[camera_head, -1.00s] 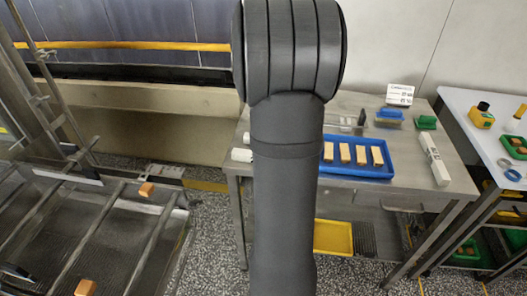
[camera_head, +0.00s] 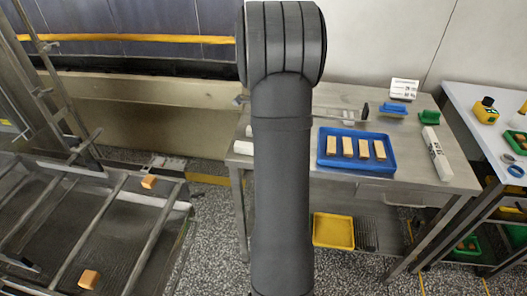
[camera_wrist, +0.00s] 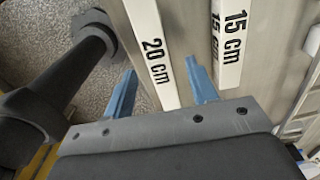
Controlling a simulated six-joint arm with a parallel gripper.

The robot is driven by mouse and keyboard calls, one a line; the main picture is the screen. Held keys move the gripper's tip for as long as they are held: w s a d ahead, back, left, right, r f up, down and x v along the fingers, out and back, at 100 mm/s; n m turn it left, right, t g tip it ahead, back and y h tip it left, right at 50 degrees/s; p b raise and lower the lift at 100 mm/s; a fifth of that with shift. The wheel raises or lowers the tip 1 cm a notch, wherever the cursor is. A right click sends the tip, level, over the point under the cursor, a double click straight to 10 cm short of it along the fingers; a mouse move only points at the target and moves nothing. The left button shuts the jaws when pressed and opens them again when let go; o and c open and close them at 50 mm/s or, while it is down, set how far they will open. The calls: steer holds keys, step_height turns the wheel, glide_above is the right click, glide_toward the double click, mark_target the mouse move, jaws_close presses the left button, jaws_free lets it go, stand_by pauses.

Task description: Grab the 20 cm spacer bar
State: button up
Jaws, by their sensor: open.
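The 20 cm spacer bar (camera_wrist: 151,52) is a white bar with black "20 cm" print, lying on the steel table in the wrist view. My gripper (camera_wrist: 160,66) is open, with one blue finger on each side of this bar in the picture. I cannot tell whether the fingertips are down at the bar's height. A second white bar (camera_wrist: 228,45), marked "15 cm", lies to the right, just beyond the right finger. In the head view my arm hides the gripper. Two white bar ends show left of my arm, one of them at the table's left edge (camera_head: 243,147).
On the steel table (camera_head: 400,180) are a blue tray (camera_head: 322,163) of tan blocks, a printed white bar (camera_head: 436,153), a blue holder (camera_head: 393,108) and a green one (camera_head: 429,117). A rack with rods (camera_head: 150,235) stands at left. A yellow tray (camera_head: 333,230) sits below.

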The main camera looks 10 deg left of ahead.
step_height(320, 180, down, 4)
steer(key=shift+s+f, duration=0.1)
steer(key=c, duration=1.1)
steer(key=shift+c, duration=0.2)
